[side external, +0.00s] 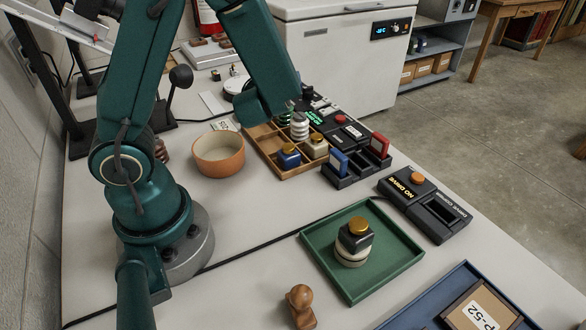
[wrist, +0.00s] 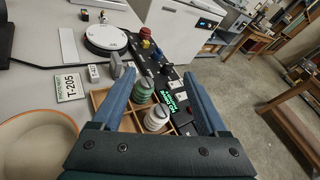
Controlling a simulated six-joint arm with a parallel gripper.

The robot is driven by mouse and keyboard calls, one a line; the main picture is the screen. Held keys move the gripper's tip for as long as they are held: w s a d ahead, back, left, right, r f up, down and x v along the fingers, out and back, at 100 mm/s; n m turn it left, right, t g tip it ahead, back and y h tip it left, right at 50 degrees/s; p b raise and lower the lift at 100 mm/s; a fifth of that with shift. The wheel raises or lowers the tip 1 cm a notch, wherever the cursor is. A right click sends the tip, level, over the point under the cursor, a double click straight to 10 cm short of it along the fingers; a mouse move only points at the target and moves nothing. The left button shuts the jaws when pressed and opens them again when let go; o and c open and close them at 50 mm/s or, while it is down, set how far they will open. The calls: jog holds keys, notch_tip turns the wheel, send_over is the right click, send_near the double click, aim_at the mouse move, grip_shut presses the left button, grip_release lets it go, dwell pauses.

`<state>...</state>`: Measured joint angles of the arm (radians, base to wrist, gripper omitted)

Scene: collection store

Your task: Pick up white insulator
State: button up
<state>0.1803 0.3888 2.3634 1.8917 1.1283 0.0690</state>
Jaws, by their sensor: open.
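The white insulator (side external: 299,126), a ribbed upright piece, stands in a compartment of the wooden divided tray (side external: 283,174). In the wrist view the white insulator (wrist: 157,118) shows from above between my fingers, near the palm side. A green ribbed insulator (wrist: 143,92) stands just beyond it, beside the left finger. My gripper (wrist: 159,76) is open and empty, its blue fingers spread above the tray on either side of the two insulators. In the side view my arm hides most of the gripper, so its height over the tray is hard to tell.
A blue-bodied jar (side external: 289,156) and a beige piece (side external: 317,146) occupy nearby compartments. A terracotta bowl (side external: 218,156) stands left of the tray. Black devices (side external: 352,133) line its right side. A green tray (side external: 318,262) holding a gold-capped black jar (side external: 355,236) is nearer the camera.

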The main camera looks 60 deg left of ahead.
aim_at(299, 116)
jog(key=d+f+m, duration=0.1)
jog(key=f, duration=0.1)
jog(key=w+d+f+m+h, duration=0.1)
jog(key=f+m, duration=0.1)
jog(key=f, duration=0.1)
jog(key=w+d+f+m+h, duration=0.1)
jog(key=f+m, duration=0.1)
jog(key=shift+w+f+t, duration=0.1)
jog(key=shift+f+t, duration=0.2)
jog(key=shift+f, duration=0.05)
jog(key=shift+x, duration=2.5)
grip_shut()
